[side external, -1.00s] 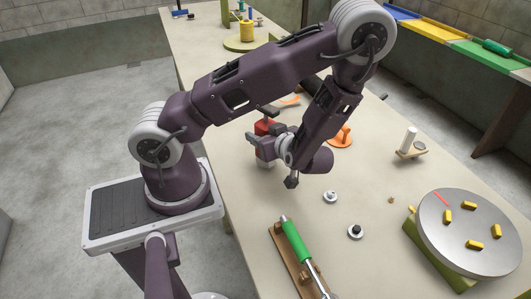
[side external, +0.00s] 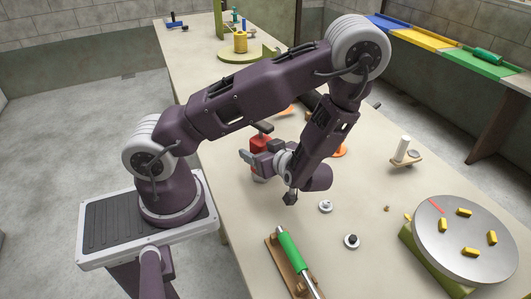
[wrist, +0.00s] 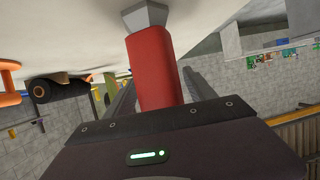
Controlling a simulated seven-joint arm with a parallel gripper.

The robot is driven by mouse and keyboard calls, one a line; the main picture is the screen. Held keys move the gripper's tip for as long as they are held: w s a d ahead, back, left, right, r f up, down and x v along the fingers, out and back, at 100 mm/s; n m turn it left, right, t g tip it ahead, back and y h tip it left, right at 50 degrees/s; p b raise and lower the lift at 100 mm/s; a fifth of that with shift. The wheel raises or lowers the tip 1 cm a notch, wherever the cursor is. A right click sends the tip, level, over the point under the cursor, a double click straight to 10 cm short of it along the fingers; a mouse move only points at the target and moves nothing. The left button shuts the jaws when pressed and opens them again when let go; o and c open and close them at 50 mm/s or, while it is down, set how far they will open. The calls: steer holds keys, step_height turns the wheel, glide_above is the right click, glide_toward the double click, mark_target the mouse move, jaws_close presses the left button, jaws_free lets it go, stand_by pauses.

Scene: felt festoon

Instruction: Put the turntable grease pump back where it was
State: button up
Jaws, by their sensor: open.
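A red-bodied thing with a dark lever on top (side external: 260,144), which looks like the grease pump, stands on the bench by my gripper (side external: 250,160). In the wrist view the red body (wrist: 153,65) and its grey end (wrist: 145,16) appear close in front of my gripper (wrist: 155,92). My gripper is open, its dark fingers showing on either side of the red body. I cannot tell whether they touch it. The grey turntable (side external: 465,242) with several yellow blocks is at the right. My wrist hides part of the bench behind the pump.
A green-handled tool (side external: 290,252) lies on a wooden rest at the front. Two small round fittings (side external: 325,206) (side external: 351,241) and a white cylinder on a small stand (side external: 403,150) are on the bench. An orange item (side external: 340,151) lies behind my wrist.

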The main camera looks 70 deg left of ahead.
steer(key=v, duration=1)
steer(key=w+d+r+m+t+h, duration=0.15)
steer(key=w+d+t+h, duration=0.35)
steer(key=w, duration=0.5)
steer(key=w+d+r+m+t+h, duration=0.55)
steer(key=d+r+h, duration=0.35)
steer(key=r, duration=0.4)
steer(key=s+d+r+m+h, duration=0.3)
steer(key=s+r+m, duration=0.55)
steer(key=s, duration=0.25)
steer(key=s+a+f+m+g+y, duration=0.1)
steer(key=s+a+f+m, duration=0.1)
steer(key=s+a, duration=0.2)
steer(key=s+a+f+m+g+y, duration=0.2)
steer(key=s+a, duration=0.2)
steer(key=s, duration=0.6)
steer(key=shift+s+a+f+y, duration=0.25)
steer(key=shift+a+f+y, duration=0.05)
steer(key=shift+f, duration=0.1)
